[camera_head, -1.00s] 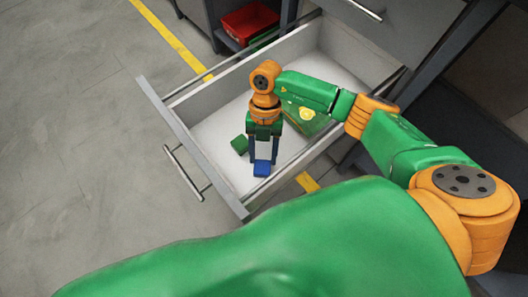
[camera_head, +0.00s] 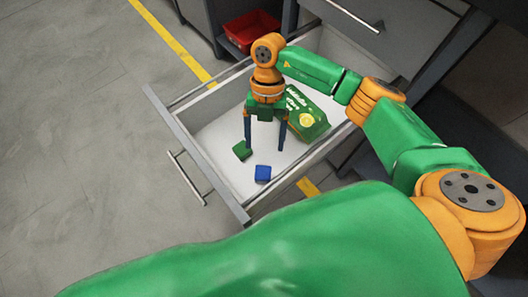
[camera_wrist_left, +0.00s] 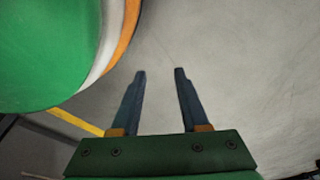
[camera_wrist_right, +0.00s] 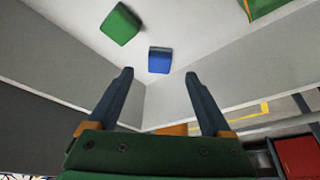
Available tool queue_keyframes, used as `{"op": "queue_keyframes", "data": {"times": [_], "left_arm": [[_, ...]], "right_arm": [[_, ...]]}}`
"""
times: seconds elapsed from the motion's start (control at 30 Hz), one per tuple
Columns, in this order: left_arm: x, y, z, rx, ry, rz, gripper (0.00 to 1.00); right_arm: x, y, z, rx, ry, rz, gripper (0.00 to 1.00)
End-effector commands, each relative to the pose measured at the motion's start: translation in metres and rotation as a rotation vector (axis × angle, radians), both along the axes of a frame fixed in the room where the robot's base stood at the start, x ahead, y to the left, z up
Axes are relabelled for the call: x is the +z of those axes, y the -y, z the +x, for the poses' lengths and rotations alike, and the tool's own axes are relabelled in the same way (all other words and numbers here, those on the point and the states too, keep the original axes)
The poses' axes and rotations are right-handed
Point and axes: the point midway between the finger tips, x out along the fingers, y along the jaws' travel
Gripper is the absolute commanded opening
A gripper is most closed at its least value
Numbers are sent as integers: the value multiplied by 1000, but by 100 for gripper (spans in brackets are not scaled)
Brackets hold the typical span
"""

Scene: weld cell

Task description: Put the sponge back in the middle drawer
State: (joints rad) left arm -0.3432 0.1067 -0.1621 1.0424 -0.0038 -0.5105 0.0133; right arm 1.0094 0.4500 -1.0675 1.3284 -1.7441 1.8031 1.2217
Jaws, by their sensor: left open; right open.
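The open drawer (camera_head: 190,147) has a white floor and grey walls. A small blue block (camera_head: 263,173), likely the sponge, lies on its floor near the front corner; it also shows in the right wrist view (camera_wrist_right: 159,60). My right gripper (camera_head: 264,148) points down inside the drawer, open and empty, its fingers apart from the blue block. In the right wrist view the block lies beyond the fingertips (camera_wrist_right: 159,75). My left gripper (camera_wrist_left: 160,72) is open and empty over grey floor, seen only in the left wrist view.
A green block (camera_head: 242,151) and a green packet with a yellow round mark (camera_head: 308,120) also lie in the drawer. The drawer handle (camera_head: 187,178) juts out in front. A red bin (camera_head: 250,27) stands behind. Floor at left is clear.

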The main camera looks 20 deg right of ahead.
Motion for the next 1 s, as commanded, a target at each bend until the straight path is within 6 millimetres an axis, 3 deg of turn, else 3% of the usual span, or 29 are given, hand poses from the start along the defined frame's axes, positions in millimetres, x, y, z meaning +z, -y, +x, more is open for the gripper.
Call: {"op": "queue_keyframes", "data": {"times": [0.1,0.2,0.7,0.77,1.0], "left_arm": [[3,-4,-5,0,-1,6,45],[3,-6,-7,1,-1,8,45],[2,-7,-8,1,0,9,45],[8,-7,-10,-1,-4,9,45],[48,-4,-42,-16,-44,1,45]], "right_arm": [[28,4,10,-1,2,0,83],[40,7,15,-2,1,-2,83],[45,8,17,0,0,0,83],[52,8,17,0,0,0,83],[107,8,17,0,0,0,83]]}}
